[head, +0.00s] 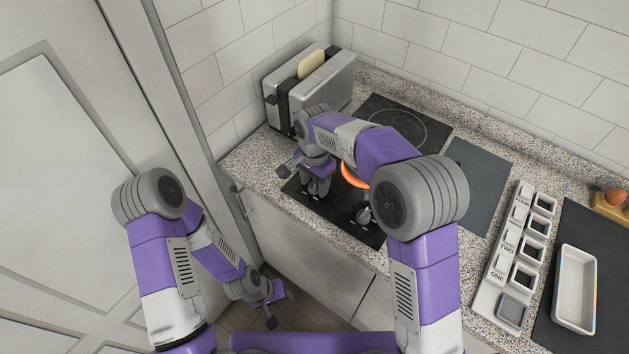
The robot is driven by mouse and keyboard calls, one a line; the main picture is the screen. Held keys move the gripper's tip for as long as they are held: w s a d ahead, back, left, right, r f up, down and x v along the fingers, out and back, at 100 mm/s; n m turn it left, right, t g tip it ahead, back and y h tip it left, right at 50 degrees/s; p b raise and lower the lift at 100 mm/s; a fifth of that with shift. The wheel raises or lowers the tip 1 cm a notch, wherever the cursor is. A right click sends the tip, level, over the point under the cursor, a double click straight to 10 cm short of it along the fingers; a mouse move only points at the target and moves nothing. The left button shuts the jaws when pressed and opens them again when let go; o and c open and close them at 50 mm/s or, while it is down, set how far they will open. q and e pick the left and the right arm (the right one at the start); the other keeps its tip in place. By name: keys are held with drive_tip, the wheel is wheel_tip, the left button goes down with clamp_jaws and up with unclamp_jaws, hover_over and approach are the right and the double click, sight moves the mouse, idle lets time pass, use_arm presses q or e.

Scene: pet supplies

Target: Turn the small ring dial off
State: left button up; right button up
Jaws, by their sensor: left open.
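The black cooktop (349,232) is set in the counter. An orange glowing ring (353,176) shows on it, partly hidden behind my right arm. A small grey dial (363,215) stands at the cooktop's front, right of my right gripper. My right gripper (316,186) points down over the front left of the cooktop. Its jaws are small and dark here, and I cannot tell whether they touch or hold anything; a dial there could be hidden. My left gripper (278,306) hangs low in front of the cabinet, open and away from the cooktop.
A silver toaster (335,80) with bread (311,63) stands behind my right gripper. An unlit ring (400,124) lies at the cooktop's back. To the right are a grey mat (474,184), a labelled white rack (490,284) and a white dish (575,290). A tall panel (60,160) bounds the left.

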drive_tip(key=c, duration=0.8)
